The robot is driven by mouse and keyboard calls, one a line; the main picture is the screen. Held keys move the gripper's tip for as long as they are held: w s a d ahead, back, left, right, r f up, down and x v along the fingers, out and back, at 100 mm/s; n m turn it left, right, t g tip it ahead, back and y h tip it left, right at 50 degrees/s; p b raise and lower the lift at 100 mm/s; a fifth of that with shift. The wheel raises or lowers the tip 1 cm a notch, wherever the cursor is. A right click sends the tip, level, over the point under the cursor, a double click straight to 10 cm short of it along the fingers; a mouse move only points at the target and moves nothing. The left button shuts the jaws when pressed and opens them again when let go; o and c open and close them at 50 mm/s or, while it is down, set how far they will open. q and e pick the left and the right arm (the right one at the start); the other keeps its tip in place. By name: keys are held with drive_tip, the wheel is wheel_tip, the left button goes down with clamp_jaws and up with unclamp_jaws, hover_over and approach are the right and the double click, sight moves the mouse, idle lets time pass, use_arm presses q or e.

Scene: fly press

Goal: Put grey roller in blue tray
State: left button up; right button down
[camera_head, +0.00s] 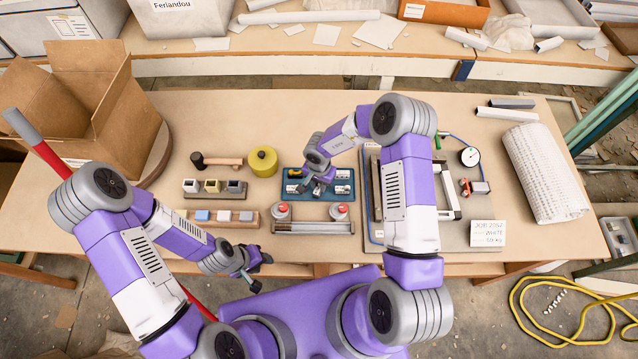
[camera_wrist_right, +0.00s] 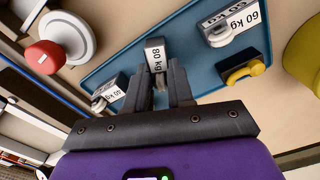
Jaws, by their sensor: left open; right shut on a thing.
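The blue tray (camera_head: 318,196) lies near the middle of the table, under my right gripper; it also shows in the right wrist view (camera_wrist_right: 193,72). My right gripper (camera_head: 318,187) is shut on a grey roller (camera_wrist_right: 156,58) with a white 80 kg label, over the tray. The fingers (camera_wrist_right: 163,90) hide its lower part, and I cannot tell whether it touches the tray floor. Other grey rollers (camera_wrist_right: 220,36) with 60 kg labels and a yellow-and-black piece (camera_wrist_right: 243,72) lie in the tray. My left gripper (camera_head: 257,272) is open and empty by the table's front edge.
Left of the tray are a yellow drum (camera_head: 262,161), a wooden-handled mallet (camera_head: 217,161) and two block racks. Two red-knobbed pieces (camera_head: 282,211) stand in front of it. A framed press (camera_head: 448,190) with a gauge is to the right. A cardboard box (camera_head: 88,110) stands far left.

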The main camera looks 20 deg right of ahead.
drive_tip(key=c, duration=1)
unclamp_jaws()
